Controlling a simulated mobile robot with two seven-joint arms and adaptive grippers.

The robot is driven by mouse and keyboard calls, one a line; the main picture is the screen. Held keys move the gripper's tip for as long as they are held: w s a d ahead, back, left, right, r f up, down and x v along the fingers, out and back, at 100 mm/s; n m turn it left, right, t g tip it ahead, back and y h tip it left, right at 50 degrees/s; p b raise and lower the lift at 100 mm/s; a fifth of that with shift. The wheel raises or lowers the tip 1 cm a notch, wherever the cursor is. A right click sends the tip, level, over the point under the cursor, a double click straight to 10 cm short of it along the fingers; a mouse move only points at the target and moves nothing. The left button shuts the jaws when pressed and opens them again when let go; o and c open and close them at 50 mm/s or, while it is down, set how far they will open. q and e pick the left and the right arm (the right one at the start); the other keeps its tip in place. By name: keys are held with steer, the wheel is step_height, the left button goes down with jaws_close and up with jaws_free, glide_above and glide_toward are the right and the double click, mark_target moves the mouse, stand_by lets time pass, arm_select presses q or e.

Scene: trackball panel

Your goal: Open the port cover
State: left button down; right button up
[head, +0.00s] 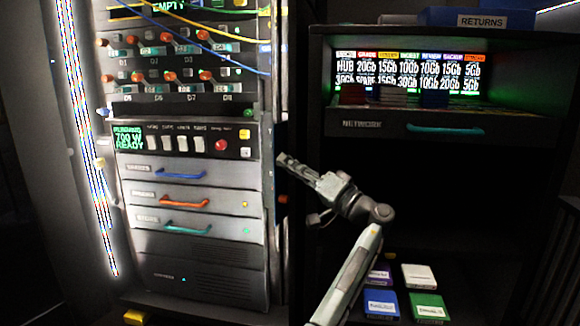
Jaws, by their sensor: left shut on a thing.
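My left gripper (285,161) is at the right side edge of the tall equipment rack (262,215), its arm reaching up from the lower middle of the head view. Its fingers point left and are shut on a dark part at that edge, which seems to be the port cover (282,153). The cover is small, dark and partly hidden by the fingers. I cannot tell how far it stands open. My right gripper is not in view.
The rack has a control panel with a red button (221,145) and drawers with blue, orange and teal handles. To the right, a dark cabinet (355,127) has a teal-handled drawer and a lit label board. Several coloured cartridges (381,303) lie low near my forearm.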

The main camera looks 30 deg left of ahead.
arm_select(q)
steer(key=c, duration=1.4)
jaws_free()
